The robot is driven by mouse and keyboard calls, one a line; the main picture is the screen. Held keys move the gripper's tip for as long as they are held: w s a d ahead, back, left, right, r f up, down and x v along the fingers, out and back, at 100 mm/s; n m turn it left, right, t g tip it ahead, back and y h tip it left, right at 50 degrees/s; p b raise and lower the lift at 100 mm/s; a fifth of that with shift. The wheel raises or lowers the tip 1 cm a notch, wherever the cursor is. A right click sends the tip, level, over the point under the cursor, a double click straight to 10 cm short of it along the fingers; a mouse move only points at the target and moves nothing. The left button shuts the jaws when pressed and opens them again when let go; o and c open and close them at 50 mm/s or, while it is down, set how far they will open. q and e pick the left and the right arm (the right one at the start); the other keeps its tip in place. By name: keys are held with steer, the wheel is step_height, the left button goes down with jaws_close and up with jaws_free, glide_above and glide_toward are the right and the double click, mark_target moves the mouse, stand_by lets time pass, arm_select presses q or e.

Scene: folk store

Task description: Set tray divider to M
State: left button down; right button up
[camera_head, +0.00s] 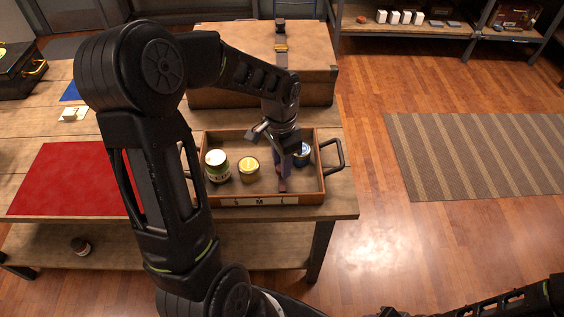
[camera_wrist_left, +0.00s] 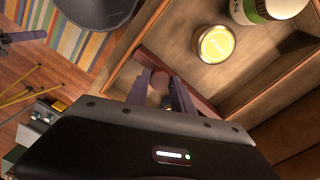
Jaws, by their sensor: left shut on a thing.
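The wooden tray (camera_head: 230,201) stands near the table's front right corner, with a label strip (camera_head: 262,201) of letters along its front edge; M is in the middle. My left gripper (camera_head: 284,166) reaches down into the tray from above and is shut on the divider (camera_head: 282,186), a thin reddish panel near the rightmost letter, right of M. In the left wrist view my left fingers (camera_wrist_left: 162,92) are close around it; its gripped part is mostly hidden. My right arm shows at the lower right; its fingers cannot be made out.
A jar with a green label (camera_head: 216,167) and a yellow-lidded can (camera_head: 249,168) stand left of the divider. A blue can (camera_head: 301,156) stands right of it, partly hidden. A large brown case (camera_head: 222,62) is behind the tray, and a red mat (camera_head: 75,180) lies left.

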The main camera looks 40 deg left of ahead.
arm_select(q)
steer(key=shift+a, duration=0.1)
stand_by(0.8)
steer(key=s+a, duration=0.3)
steer(key=a, duration=0.1)
steer(key=shift+s+a, duration=0.4)
steer(key=shift+w+d, duration=0.15)
steer(key=shift+d, duration=0.05)
steer(key=c, duration=1.1)
jaws_free()
steer(key=shift+a, duration=0.1)
steer(key=shift+r, duration=0.15)
step_height(320, 180, up, 8)
steer(key=b, duration=0.1)
steer(key=shift+a+f, duration=0.15)
steer(key=shift+f, duration=0.1)
